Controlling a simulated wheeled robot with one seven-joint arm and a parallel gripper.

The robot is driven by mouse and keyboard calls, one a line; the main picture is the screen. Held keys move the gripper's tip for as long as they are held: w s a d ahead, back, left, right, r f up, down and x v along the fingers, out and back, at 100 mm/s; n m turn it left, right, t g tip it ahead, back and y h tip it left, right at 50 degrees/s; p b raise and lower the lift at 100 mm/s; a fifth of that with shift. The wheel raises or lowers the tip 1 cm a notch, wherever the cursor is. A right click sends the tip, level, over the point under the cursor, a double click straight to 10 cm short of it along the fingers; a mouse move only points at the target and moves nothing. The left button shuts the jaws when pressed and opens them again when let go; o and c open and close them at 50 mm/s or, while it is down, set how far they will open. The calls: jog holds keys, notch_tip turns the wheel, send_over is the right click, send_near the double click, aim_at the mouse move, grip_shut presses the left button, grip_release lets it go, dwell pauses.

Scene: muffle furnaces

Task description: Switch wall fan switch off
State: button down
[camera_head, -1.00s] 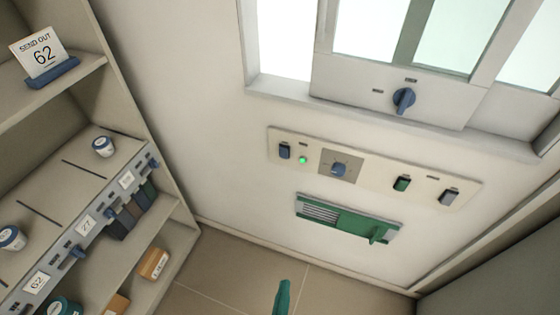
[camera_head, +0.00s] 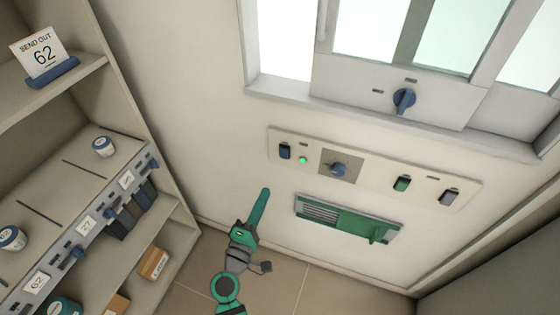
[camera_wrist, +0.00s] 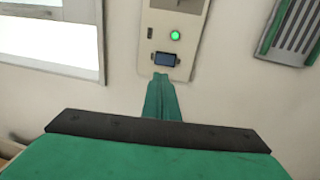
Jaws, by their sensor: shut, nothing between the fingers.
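A pale switch panel (camera_head: 376,182) is on the wall below the window. At its left end is a dark blue rocker switch (camera_head: 285,152), with a lit green lamp (camera_head: 303,160) beside it. A blue rotary knob (camera_head: 338,169), a green rocker (camera_head: 402,184) and a grey rocker (camera_head: 449,196) follow to the right. I cannot read which one is marked for the fan. My gripper (camera_head: 265,191) is shut and empty, below and left of the blue rocker. In the wrist view, the fingertips (camera_wrist: 161,76) point at the blue rocker (camera_wrist: 164,59); contact cannot be told.
A green vent with a lever (camera_head: 348,217) is on the wall below the panel. A window unit with a blue knob (camera_head: 403,98) is above. Shelves (camera_head: 75,185) with jars, labels and boxes stand at the left. The floor (camera_head: 290,275) below is clear.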

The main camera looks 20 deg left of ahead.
aim_at(284, 152)
jog(key=w, duration=0.4)
jog(key=w+r, duration=0.1)
jog(key=w, duration=0.4)
jog(key=w+r, duration=0.1)
jog(key=w, duration=0.4)
jog(key=shift+d, duration=0.25)
jog(key=shift+w+r, duration=0.15)
jog(key=shift+s, duration=0.2)
jog(key=s+r, duration=0.1)
jog(key=s, duration=1.2)
jog(key=shift+s+a+r, duration=0.2)
jog(key=shift+s+r, duration=0.05)
jog(key=shift+r, duration=0.15)
jog(key=shift+w, duration=0.1)
